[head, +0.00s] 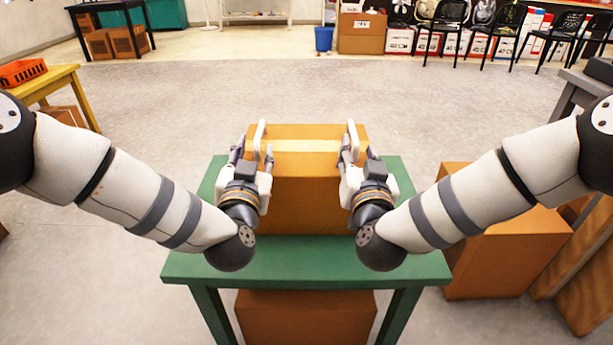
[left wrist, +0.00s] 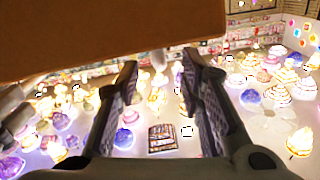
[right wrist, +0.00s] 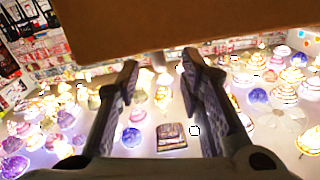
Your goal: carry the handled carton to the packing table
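The brown carton (head: 310,205) with a pale tape strip across its top is at the green table (head: 306,262) in front of me, upright. Its side handles are hidden in the head view. My left gripper (head: 262,146) is at the carton's left side and my right gripper (head: 349,146) at its right side. In the left wrist view, the fingers (left wrist: 160,75) are apart with nothing between them, and the carton (left wrist: 90,35) fills the top. The right wrist view likewise shows parted, empty fingers (right wrist: 160,70) below the carton (right wrist: 180,25). I cannot tell whether they touch it.
A yellow table (head: 52,82) with an orange basket (head: 22,72) stands at the left. Another carton (head: 505,250) is right of the green table, and one (head: 306,315) is beneath it. A dark table (head: 105,8) stands far left. Open floor (head: 300,90) lies beyond.

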